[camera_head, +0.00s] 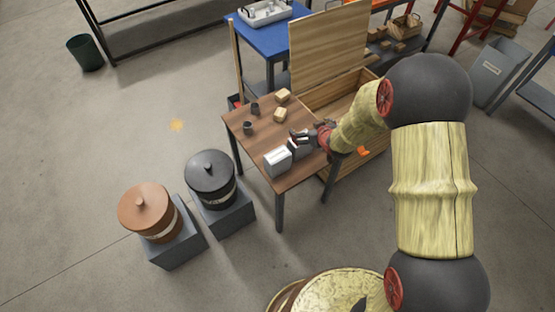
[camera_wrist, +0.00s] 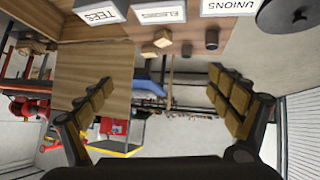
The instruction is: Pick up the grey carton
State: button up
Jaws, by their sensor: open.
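I cannot single out a clearly grey carton. In the head view, a pale grey-white box (camera_head: 277,161) stands at the near edge of the brown table (camera_head: 290,180), with more pale box surface beside it, partly hidden by my gripper. The wrist view is upside down and shows pale boxes along its top edge, labelled TEES (camera_wrist: 100,14), seemingly ELBOWS (camera_wrist: 158,13), and UNIONS (camera_wrist: 230,7). My gripper (camera_head: 297,136) is above the table near these boxes. In the wrist view my gripper (camera_wrist: 160,80) is open, its fingers wide apart with nothing between them.
Two tan blocks (camera_head: 283,96) and two dark cups (camera_head: 248,127) are farther back on the table. An open wooden crate (camera_head: 345,90) adjoins it on the right. A black lidded pot (camera_head: 209,175) and a brown lidded pot (camera_head: 146,210) stand on grey plinths.

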jog(key=s+a+f+y+p, duration=0.15)
jog(key=a+f, duration=0.25)
jog(key=f, duration=0.4)
jog(key=n+y, duration=0.1)
jog(key=y, duration=0.2)
send_near(281, 158)
jog(key=shift+h, duration=0.25)
jog(key=p+x, duration=0.1)
jog(key=x, duration=0.3)
jog(key=shift+w+a+f, duration=0.15)
jog(key=shift+w+a, duration=0.15)
jog(key=shift+w+a+f, duration=0.2)
jog(key=shift+a+f, duration=0.2)
jog(key=shift+f, duration=0.05)
jog(key=b+x, duration=0.2)
jog(key=x, duration=0.4)
jog(key=shift+w+a+f, duration=0.1)
jog(key=shift+w+a, duration=0.1)
jog(key=shift+w, duration=0.15)
jog(key=shift+c, duration=1.2)
jog(key=c, duration=1)
jog(key=shift+c, duration=0.4)
